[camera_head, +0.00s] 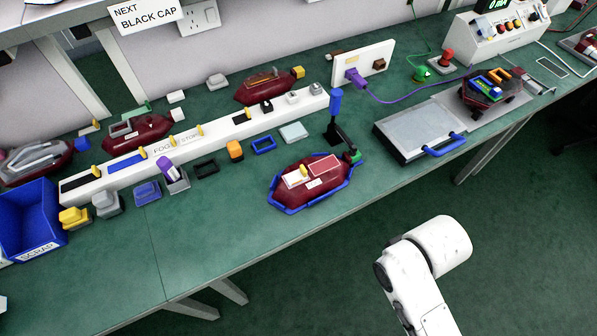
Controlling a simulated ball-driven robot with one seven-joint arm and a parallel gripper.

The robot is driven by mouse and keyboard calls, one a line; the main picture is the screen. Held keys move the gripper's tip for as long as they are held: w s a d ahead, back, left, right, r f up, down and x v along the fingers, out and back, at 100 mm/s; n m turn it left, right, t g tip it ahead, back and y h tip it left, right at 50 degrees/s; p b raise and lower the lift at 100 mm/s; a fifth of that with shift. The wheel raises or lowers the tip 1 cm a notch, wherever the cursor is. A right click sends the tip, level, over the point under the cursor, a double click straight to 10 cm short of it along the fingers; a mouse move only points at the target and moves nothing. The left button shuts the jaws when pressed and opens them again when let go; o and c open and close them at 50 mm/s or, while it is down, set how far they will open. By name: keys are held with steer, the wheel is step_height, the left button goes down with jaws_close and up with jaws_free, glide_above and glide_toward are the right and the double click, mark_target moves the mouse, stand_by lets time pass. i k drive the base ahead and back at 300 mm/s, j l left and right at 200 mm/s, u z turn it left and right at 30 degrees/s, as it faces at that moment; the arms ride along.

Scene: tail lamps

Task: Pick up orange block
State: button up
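The orange block (235,150) is a small rounded cube standing on the green bench, just in front of the long white rack (190,138). It sits between a black open frame (205,169) and a blue open frame (263,144). Its top and near faces show, and nothing covers it. White links of my own arm show at the lower right, beyond the bench's front edge and well apart from the block. My gripper is not in view.
A dark red lamp in a blue frame (312,183) lies right of the block, beside a blue-topped black post (335,115). A blue scrap bin (30,215) stands at far left. A grey-lidded box (415,130) is at right. The bench front is clear.

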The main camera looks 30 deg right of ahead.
mark_target(234, 148)
steer(key=u, duration=0.95)
steer(key=i+l+u, duration=0.15)
steer(key=l+u, duration=0.2)
steer(key=l, duration=0.25)
steer(key=l+u, duration=0.35)
steer(key=l, duration=0.2)
